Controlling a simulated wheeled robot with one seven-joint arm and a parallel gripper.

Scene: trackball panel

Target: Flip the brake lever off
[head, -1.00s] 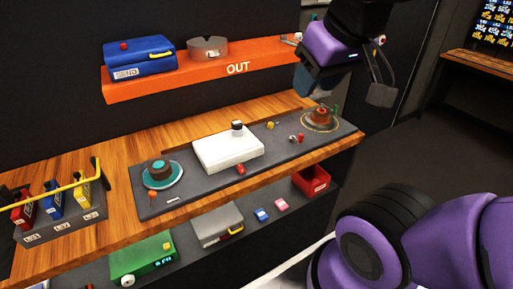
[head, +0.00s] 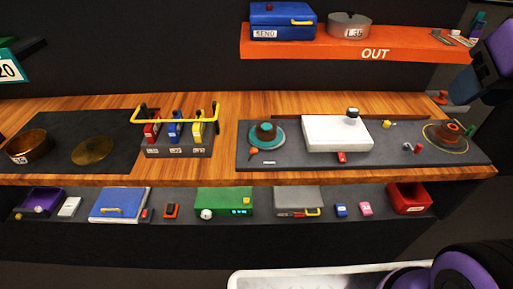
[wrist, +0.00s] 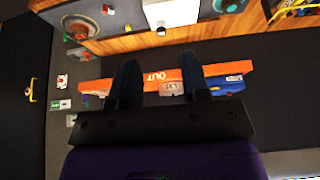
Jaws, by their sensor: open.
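The dark control panel (head: 300,162) lies on the wooden counter. No readable label tells which part is the brake lever. My gripper (wrist: 160,75) is open and empty in the wrist view, with the orange shelf beyond its fingers. In the head view, my arm's end is partly cut off at the right edge, above the panel's right end.
An orange OUT shelf (head: 343,43) with a blue box (head: 283,20) and a grey pot (head: 349,25) hangs behind the panel. A switch block (head: 179,148) with a yellow bar stands left of the panel. A lower shelf (head: 270,208) holds several boxes. Space above the panel is clear.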

